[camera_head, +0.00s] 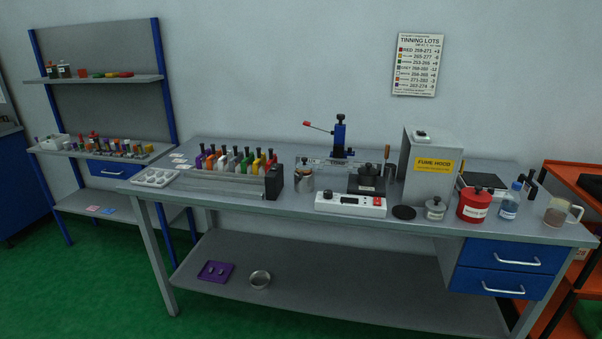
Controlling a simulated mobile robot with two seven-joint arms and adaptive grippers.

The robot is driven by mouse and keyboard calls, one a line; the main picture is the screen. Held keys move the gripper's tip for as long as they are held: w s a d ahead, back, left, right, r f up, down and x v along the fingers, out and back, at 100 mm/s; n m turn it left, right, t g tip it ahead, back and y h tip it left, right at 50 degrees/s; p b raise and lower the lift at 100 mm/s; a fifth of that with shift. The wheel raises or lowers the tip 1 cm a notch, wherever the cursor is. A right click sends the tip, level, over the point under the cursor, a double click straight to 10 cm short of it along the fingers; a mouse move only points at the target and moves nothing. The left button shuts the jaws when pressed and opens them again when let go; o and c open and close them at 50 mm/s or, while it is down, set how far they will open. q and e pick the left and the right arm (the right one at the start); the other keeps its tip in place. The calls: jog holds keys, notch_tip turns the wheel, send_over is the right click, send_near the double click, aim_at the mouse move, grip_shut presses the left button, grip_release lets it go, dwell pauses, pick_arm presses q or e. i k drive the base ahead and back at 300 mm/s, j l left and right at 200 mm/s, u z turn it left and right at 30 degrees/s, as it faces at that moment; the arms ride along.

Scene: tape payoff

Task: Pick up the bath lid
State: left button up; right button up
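A dark, squat block (366,185) stands on the grey workbench, just behind a white device with a red switch. A dark round lid with a black knob (368,169) appears to sit on top of it; this looks like the bath lid, though it is small in view. A flat black disc (404,212) lies on the bench to its right, and I cannot tell whether it is a lid or a pad. Neither of my grippers shows in the head view.
The fume hood (431,167) stands right of the bath. The white device (350,204) is in front, a blue press (340,136) behind. A rack of coloured handles (233,185) stands left. A red container (474,205), bottle (510,201) and beaker (556,212) stand right.

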aim_at(304, 164)
jog(key=i+j+z, duration=0.1)
jog(key=i+j, duration=0.2)
jog(key=i+j+z, duration=0.1)
jog(key=i+j, duration=0.15)
jog(key=j, duration=0.25)
jog(key=i+j+z, duration=0.1)
jog(key=i+j, duration=0.2)
jog(key=j, duration=0.15)
